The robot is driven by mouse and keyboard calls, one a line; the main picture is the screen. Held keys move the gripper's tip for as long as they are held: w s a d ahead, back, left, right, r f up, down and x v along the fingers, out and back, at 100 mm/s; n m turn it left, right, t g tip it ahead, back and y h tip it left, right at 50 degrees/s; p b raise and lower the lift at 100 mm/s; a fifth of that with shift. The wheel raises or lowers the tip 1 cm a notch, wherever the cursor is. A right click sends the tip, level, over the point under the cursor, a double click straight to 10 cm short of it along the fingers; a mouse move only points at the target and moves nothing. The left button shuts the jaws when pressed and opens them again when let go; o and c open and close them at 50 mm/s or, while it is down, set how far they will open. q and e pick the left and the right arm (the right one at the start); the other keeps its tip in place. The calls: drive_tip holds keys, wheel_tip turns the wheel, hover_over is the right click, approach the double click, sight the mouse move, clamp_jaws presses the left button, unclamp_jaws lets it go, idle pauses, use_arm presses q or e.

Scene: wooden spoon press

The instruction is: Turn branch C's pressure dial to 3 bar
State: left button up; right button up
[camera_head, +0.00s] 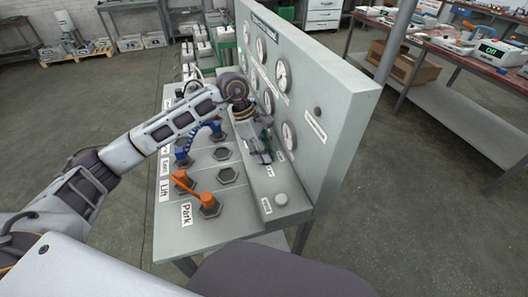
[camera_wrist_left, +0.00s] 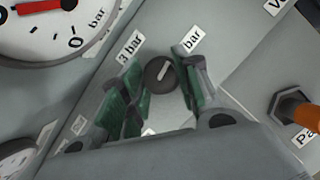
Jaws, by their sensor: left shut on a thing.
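A small dark round dial (camera_wrist_left: 160,73) with a white pointer mark sits on the grey panel in the left wrist view. Its mark points up and slightly right in that view, between a "3 bar" label (camera_wrist_left: 130,46) and another label ending in "bar" (camera_wrist_left: 192,40). My left gripper (camera_wrist_left: 163,85) has its green-padded fingers on both sides of the dial, shut on it. In the head view the left gripper (camera_head: 263,148) is low at the console's upright panel and hides the dial. No branch letter is readable at the dial. My right gripper is not in view.
The upright panel (camera_head: 335,110) carries several round gauges; one gauge (camera_wrist_left: 50,25) with a red needle is close to the gripper.

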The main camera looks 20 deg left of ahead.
use_arm(q)
drive_tip(key=n+t+b, duration=0.1)
drive_tip(key=n, duration=0.2)
drive_tip(key=n+t+b, duration=0.1)
drive_tip(key=n, duration=0.1)
drive_tip(key=n+b, duration=0.1)
drive_tip(key=n, duration=0.2)
drive_tip(key=shift+s+t+y+b, duration=0.15)
drive_tip(key=shift+t+y+b, duration=0.25)
drive_tip(key=n+b, duration=0.1)
drive_tip(key=n, duration=0.1)
drive_tip(key=n+t+y+b, duration=0.1)
drive_tip(key=n, duration=0.2)
drive_tip(key=shift+d+y, duration=0.15)
drive_tip(key=shift+y, duration=0.15)
drive_tip(key=shift+s+n+t+y+b, duration=0.1)
drive_tip(key=shift+n+t+y+b, duration=0.4)
drive_tip(key=shift+n+b, duration=0.75)
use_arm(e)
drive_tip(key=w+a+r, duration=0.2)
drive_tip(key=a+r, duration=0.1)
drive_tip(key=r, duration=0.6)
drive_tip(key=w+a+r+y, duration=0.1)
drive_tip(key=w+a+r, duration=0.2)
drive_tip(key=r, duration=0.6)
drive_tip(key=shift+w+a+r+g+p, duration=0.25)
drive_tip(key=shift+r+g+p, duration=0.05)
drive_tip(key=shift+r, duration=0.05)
use_arm(q)
drive_tip(key=shift+n, duration=0.35)
